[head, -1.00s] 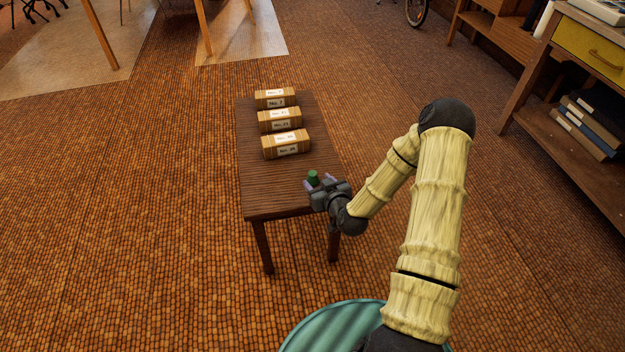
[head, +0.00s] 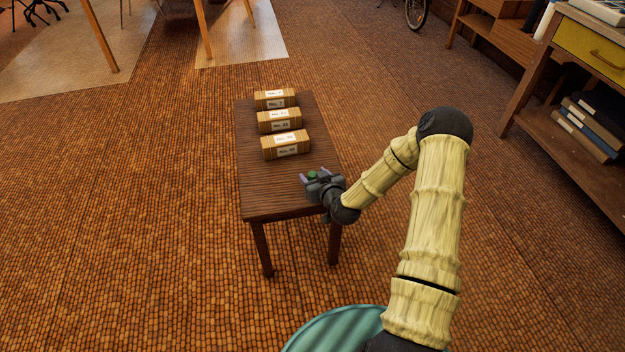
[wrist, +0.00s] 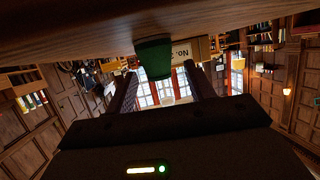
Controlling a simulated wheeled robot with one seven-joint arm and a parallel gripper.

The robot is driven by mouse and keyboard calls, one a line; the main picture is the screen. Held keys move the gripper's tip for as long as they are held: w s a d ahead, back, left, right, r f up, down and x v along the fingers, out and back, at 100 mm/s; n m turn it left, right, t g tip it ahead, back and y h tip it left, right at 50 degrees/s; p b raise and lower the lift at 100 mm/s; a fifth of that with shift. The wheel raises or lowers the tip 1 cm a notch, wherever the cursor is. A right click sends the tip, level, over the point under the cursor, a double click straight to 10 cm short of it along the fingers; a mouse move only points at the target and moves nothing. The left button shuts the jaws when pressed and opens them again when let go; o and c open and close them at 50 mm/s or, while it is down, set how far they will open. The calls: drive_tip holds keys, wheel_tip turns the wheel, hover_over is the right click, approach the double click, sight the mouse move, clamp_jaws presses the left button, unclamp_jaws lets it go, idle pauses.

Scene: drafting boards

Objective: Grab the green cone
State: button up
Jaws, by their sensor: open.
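The green cone (head: 312,175) stands on the near end of the dark wooden table (head: 262,190). My gripper (head: 315,176) is low over the table's near right part, its jaws open around or just short of the cone. In the head view the gripper body hides the cone's lower part. The wrist view is upside down, with the tabletop along the top edge. There the green cone (wrist: 154,58) shows between the two open fingers (wrist: 160,75), with a gap on each side. I cannot tell exactly how deep it sits between them.
Three tan boxes with white labels stand in a row further back on the table, the nearest box (head: 286,146) beyond the cone. The left part of the tabletop is clear. A wooden cabinet (head: 560,130) with books stands at the right, away from the table.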

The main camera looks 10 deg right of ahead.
drive_tip(key=c, duration=1)
drive_tip(key=shift+c, duration=0.2)
wheel_tip(320, 180, up, 10)
drive_tip(key=p, duration=0.3)
drive_tip(key=shift+p, duration=0.3)
